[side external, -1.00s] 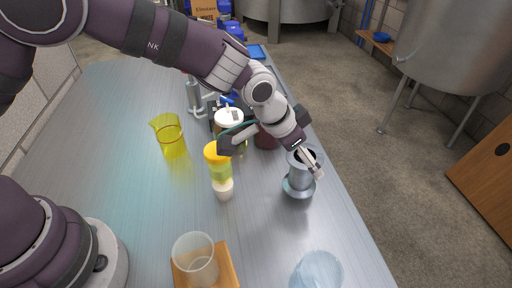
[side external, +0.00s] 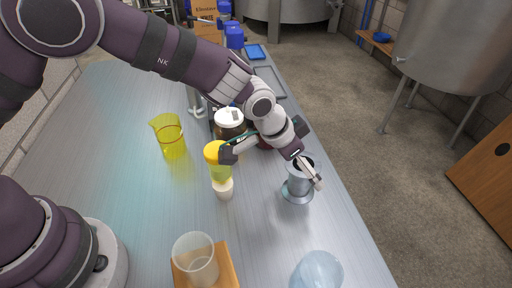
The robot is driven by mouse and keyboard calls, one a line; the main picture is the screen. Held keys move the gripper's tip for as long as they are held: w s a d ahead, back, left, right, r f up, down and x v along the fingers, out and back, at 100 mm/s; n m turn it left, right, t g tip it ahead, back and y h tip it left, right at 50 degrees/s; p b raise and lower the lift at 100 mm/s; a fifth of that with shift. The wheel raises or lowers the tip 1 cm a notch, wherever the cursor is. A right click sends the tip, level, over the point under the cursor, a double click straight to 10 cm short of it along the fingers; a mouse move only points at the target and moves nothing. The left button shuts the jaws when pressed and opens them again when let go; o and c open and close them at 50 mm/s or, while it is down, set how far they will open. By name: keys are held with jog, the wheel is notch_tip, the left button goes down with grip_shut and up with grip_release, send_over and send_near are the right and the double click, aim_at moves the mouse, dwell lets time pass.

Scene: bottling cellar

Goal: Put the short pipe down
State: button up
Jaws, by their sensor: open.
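The short pipe (side external: 298,186) is a grey metal piece with a wide flange at its foot. It stands upright on the steel table (side external: 262,236), near the table's right edge. My gripper (side external: 309,172) is at the pipe's upper end, tilted down to the right. It is open, with one pale fingertip showing at the right of the pipe's rim. The other finger is hard to make out, and whether either finger touches the pipe cannot be told.
Left of the pipe stand a yellow-capped bottle (side external: 213,154), a white-lidded jar (side external: 229,119) and a yellow beaker (side external: 168,135). A clear cup (side external: 195,258) on a wooden board (side external: 230,268) and a bluish clear container (side external: 317,272) are in front. Table between them is clear.

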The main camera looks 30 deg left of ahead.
jog(key=v, duration=1.2)
jog(key=s+a+r+n+y, duration=0.1)
jog(key=s+a+r+n, duration=0.1)
jog(key=s+a, duration=0.4)
jog(key=s+a+r+n+y, duration=0.2)
jog(key=s+a, duration=0.5)
jog(key=a, duration=0.4)
jog(key=shift+a+r+n, duration=0.25)
jog(key=shift+r+n, duration=0.3)
jog(key=shift+n, duration=0.55)
